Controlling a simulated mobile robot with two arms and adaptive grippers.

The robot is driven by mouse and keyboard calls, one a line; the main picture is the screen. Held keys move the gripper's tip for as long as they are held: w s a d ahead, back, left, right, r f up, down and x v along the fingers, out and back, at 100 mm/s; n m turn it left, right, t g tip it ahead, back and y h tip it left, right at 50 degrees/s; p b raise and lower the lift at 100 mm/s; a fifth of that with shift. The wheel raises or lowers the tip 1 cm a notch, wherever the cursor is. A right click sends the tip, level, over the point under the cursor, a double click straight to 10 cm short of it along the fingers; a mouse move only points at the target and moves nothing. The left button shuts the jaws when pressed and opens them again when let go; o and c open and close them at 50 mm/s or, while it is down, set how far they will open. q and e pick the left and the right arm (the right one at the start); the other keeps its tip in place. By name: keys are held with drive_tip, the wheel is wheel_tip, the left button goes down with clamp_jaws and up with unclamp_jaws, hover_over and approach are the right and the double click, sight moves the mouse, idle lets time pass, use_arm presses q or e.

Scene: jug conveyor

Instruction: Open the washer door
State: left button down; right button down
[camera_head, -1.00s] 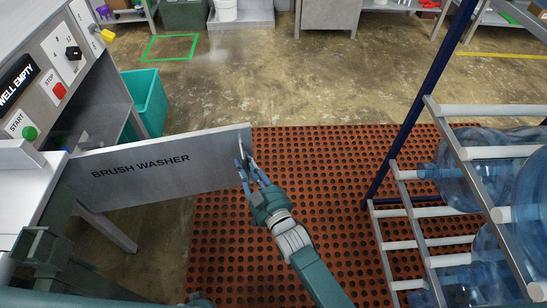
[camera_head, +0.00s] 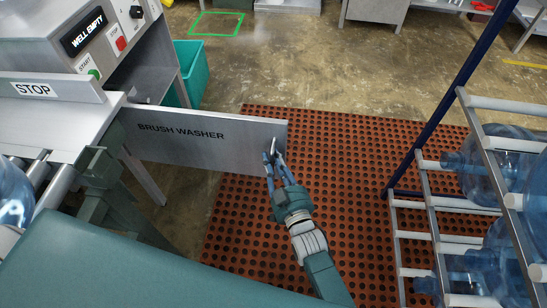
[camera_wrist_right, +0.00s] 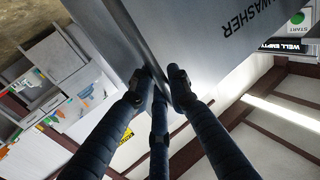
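The washer door is a flat grey panel lettered BRUSH WASHER (camera_head: 205,150). In the head view it stands out from the washer (camera_head: 125,60) at the left, over the floor, with its free end above the red mat. A small pale handle (camera_head: 273,146) sits near that free end. My right gripper (camera_head: 273,160) is at this handle, its fingers close together around it. In the right wrist view the fingertips (camera_wrist_right: 160,85) meet at the door (camera_wrist_right: 205,35) near its edge; the handle is mostly hidden between them. My left gripper is not in view.
A perforated red mat (camera_head: 340,200) covers the floor right of the door. A rack (camera_head: 433,195) with blue water jugs (camera_head: 480,175) stands at the right. A teal bin (camera_head: 190,68) is behind the door. A STOP plate (camera_head: 45,88) and a jug (camera_head: 12,195) are at the left.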

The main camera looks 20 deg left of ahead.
drive_tip(key=c, duration=1.7)
unclamp_jaws()
drive_tip(key=shift+w+d, duration=0.1)
drive_tip(key=shift+d, duration=0.2)
drive_tip(key=shift+o, duration=0.2)
drive_tip(key=v, duration=1.2)
